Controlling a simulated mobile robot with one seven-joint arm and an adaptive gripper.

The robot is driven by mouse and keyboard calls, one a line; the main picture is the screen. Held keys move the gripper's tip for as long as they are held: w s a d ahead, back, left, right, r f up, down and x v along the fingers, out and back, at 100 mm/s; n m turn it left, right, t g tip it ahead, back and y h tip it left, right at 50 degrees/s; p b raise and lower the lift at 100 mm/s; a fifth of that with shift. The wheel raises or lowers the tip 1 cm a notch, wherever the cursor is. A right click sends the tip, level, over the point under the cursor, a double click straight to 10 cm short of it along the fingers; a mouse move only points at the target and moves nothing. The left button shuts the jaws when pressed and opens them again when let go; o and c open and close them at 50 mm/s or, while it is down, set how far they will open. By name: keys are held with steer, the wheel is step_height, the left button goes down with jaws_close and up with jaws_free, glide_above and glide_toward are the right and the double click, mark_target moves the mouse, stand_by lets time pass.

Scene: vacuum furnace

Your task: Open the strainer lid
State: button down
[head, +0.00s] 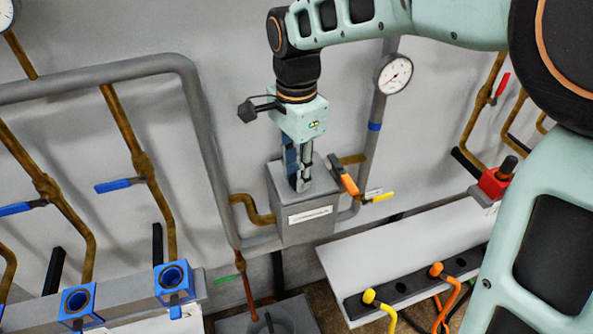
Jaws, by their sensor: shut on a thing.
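The strainer is a grey box (306,226) with a white label on its front, in the middle of the head view. Its flat grey lid (279,180) is on top and looks level and closed. My gripper (301,184) points down onto the middle of the lid. Its fingers are shut on a part of the lid, probably its handle, which the fingers mostly hide. An orange handle (345,180) stands at the right of the box, close to the fingers.
A pressure gauge (395,74) is on the pipe at upper right. A yellow valve lever (378,198) is right of the strainer. A white bench (350,262) with orange and yellow hooked fittings is at lower right. Blue square fittings (173,281) are at lower left.

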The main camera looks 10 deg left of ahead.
steer(key=shift+w+r, duration=0.15)
steer(key=shift+r, duration=0.1)
